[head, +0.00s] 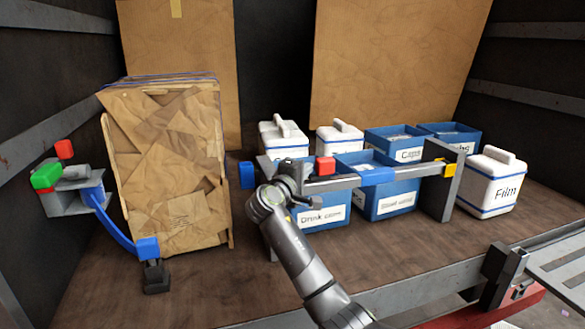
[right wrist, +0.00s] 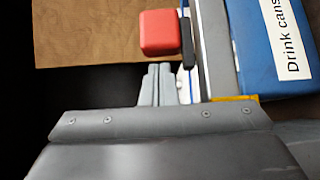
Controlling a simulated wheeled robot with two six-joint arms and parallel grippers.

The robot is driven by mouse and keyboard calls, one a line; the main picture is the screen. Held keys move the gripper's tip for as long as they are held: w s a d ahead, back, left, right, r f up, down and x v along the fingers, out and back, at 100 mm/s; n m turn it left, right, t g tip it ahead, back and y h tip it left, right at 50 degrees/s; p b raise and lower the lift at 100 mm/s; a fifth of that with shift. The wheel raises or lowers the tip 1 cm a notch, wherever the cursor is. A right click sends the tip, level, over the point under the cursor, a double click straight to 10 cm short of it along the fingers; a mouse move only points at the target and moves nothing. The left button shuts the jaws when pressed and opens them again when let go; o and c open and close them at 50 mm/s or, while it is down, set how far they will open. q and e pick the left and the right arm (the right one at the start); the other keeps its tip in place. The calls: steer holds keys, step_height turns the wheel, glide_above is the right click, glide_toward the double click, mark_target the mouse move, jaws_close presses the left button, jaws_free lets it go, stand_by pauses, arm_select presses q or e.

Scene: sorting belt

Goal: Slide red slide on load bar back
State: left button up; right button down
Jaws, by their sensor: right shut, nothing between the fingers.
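The load bar (head: 342,182) is a grey rail across the front of the bins. Its red slide (head: 325,166) is a red block near the bar's left part. In the right wrist view the red slide (right wrist: 160,32) shows at the top, with a black piece between it and the bar (right wrist: 214,45). My right gripper (head: 301,182) is close to the left of the red slide. In the right wrist view its fingertips (right wrist: 157,70) are together and empty, just below the red slide; I cannot tell whether they touch it. My left gripper is not in view.
A blue block (head: 377,176) and a yellow block (head: 449,170) sit farther right on the bar. Blue bins (head: 388,205) and white boxes (head: 493,182) stand behind and beside it. A wrapped pallet stack (head: 170,165) and a wall fixture with a green block (head: 46,176) are left.

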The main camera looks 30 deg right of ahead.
mark_target(328, 168)
steer(key=shift+s+d+f, duration=0.1)
steer(key=shift+d, duration=0.35)
steer(key=shift+a, duration=0.1)
steer(key=d, duration=0.2)
steer(key=s+d+p, duration=0.1)
steer(key=d, duration=0.2)
steer(key=shift+s+d, duration=0.15)
steer(key=shift+d, duration=0.15)
steer(key=shift+a, duration=0.1)
